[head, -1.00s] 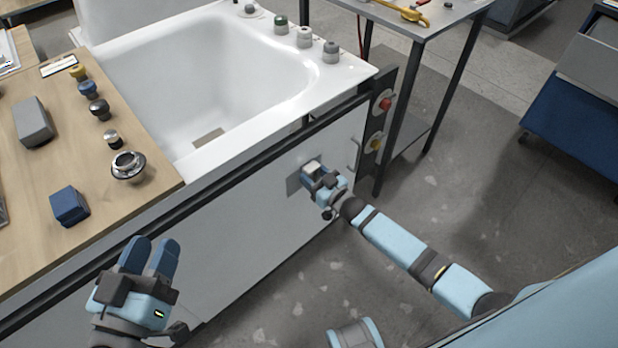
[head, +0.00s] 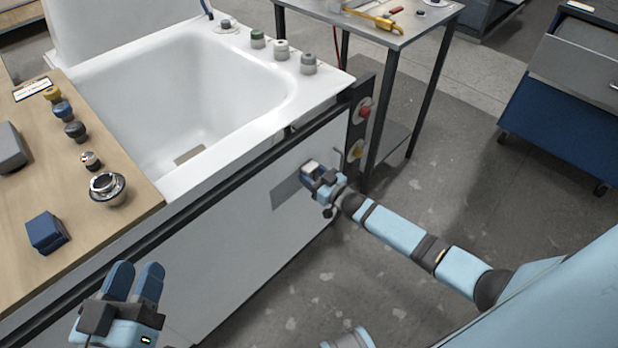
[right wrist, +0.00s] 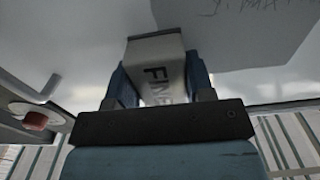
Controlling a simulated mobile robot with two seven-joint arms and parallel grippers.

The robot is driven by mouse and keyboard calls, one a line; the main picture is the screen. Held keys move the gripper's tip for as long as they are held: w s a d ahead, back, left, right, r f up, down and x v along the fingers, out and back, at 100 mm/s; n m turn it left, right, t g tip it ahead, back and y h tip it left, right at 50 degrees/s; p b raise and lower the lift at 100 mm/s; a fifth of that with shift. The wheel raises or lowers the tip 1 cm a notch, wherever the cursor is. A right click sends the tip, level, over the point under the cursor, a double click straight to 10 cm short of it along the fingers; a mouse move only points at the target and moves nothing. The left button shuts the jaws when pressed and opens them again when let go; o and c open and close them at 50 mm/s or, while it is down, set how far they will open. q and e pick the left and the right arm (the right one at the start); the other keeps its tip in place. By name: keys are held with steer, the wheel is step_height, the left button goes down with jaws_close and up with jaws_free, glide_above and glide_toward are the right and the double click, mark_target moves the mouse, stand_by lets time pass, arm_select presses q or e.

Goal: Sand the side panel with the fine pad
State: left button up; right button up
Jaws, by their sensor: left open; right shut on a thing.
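The side panel (head: 230,235) is the pale upright face below the white tub, with a darker grey patch (head: 286,192) near its right end. My right gripper (head: 316,176) is at the panel, just right of the visible patch. It is shut on the fine pad (head: 311,166), a light block that shows the letters "FINE" in the right wrist view (right wrist: 158,72). There the pad's far end meets the panel, though exact contact is hard to tell. The grey patch lies to the right there (right wrist: 255,55). My left gripper (head: 134,282) is open and empty, low at left.
A wooden board (head: 110,225) on the left holds a blue block (head: 46,232), a grey block (head: 8,148), several knobs and a chrome ring (head: 107,187). Red (head: 365,110) and yellow (head: 356,150) buttons sit right of the panel. A metal table (head: 385,30) stands behind.

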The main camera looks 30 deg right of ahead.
steer(key=shift+w+d+r, duration=0.1)
steer(key=shift+r, duration=0.05)
steer(key=shift+s+d+p, duration=0.15)
steer(key=shift+s+p, duration=0.25)
steer(key=shift+s, duration=0.05)
steer(key=p+v, duration=0.2)
steer(key=v, duration=0.2)
steer(key=shift+s, duration=0.15)
steer(key=shift+s+d, duration=0.1)
steer(key=shift+s, duration=0.25)
steer(key=p+v, duration=0.1)
steer(key=v, duration=0.2)
stand_by(0.4)
